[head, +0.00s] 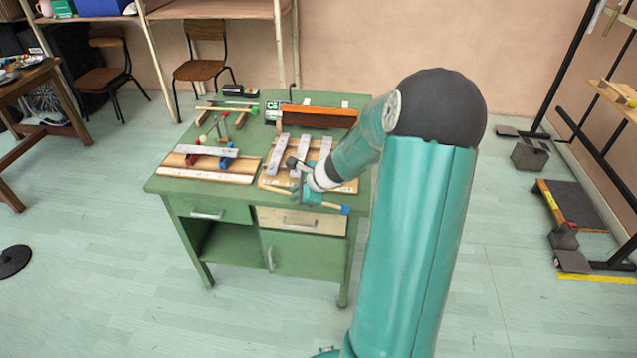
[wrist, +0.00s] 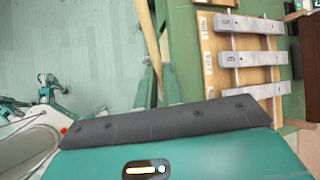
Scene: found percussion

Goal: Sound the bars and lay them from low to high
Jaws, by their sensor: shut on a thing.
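My gripper (head: 308,196) is shut on a wooden stick with a blue end (head: 345,209), probably a mallet, over the desk's front edge. In the wrist view its pale shaft (wrist: 150,35) runs up from the dark jaw. Three grey metal bars lie side by side on a wooden board just behind the gripper: a left bar (head: 276,155), a middle bar (head: 300,148) and a right bar (head: 325,150). Another grey bar (head: 206,151) lies across a red and a blue support (head: 227,160) at left.
Chairs (head: 200,68) stand behind. Floor in front is clear.

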